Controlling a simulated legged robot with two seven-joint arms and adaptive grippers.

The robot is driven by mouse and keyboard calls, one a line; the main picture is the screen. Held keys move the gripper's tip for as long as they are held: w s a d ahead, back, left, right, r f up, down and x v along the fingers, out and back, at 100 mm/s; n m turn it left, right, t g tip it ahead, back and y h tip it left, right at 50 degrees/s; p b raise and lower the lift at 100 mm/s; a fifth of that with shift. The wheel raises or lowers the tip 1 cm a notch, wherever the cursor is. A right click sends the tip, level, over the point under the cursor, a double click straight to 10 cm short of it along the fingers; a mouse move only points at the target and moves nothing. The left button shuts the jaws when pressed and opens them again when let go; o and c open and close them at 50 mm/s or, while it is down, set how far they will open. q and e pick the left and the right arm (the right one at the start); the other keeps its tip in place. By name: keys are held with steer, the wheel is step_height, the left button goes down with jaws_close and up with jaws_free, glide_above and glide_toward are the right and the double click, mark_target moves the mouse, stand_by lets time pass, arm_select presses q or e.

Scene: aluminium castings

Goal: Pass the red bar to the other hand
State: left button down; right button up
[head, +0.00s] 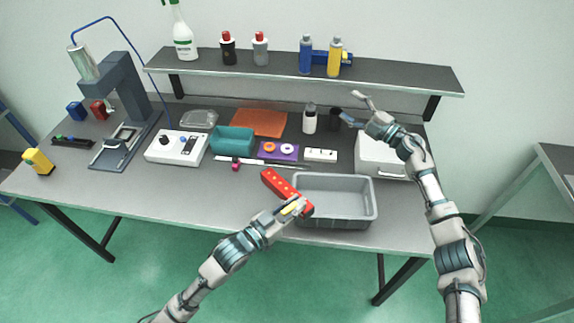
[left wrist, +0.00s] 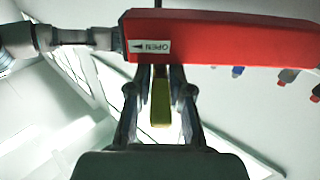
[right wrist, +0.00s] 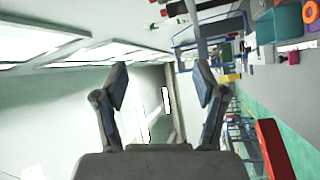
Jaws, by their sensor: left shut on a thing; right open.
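The red bar (head: 280,186) is held up in front of the desk at the left side of the grey bin, tilted in the head view. My left gripper (head: 296,208) is shut on it near its lower end. In the left wrist view the bar (left wrist: 220,40) lies across the fingertips, with an "OPEN" arrow label and a yellow strip (left wrist: 160,100) between the fingers. My right gripper (head: 355,111) is open and empty, raised near the shelf's right part, apart from the bar. The bar also shows at the lower right of the right wrist view (right wrist: 272,150).
The grey bin (head: 338,215) stands at the desk's front edge below the bar. A white box (head: 385,158) stands under my right arm. A teal bin (head: 233,140), a purple tray (head: 278,151) and a white control box (head: 177,147) stand behind. A shelf (head: 300,70) with bottles overhangs the back.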

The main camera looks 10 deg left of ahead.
steer(key=s+a+r+n+g+y, duration=0.1)
steer(key=s+a+n+g, duration=0.2)
steer(key=a, duration=0.2)
steer(key=s+a+r+n+g, duration=0.2)
steer(key=s+a+n+g, duration=0.1)
steer(key=a+n, duration=0.15)
arm_select(q)
steer(key=shift+s+a+r, duration=0.1)
steer(key=shift+a, duration=0.15)
arm_select(e)
steer(key=n+g+h, duration=0.5)
steer(key=n+h, duration=0.8)
steer(key=h, duration=0.2)
glide_above(282, 188)
steer(key=s, duration=0.1)
step_height(282, 188, down, 6)
steer(key=d, duration=0.1)
arm_select(q)
steer(key=shift+d, duration=0.15)
arm_select(e)
steer(key=shift+h, duration=0.4)
steer(key=f, duration=1.1)
steer(key=shift+w+a+f, duration=0.15)
steer(key=shift+w+a, duration=0.25)
steer(key=shift+w+a+f, duration=0.1)
steer(key=shift+a+f, duration=0.1)
steer(key=shift+f, duration=0.25)
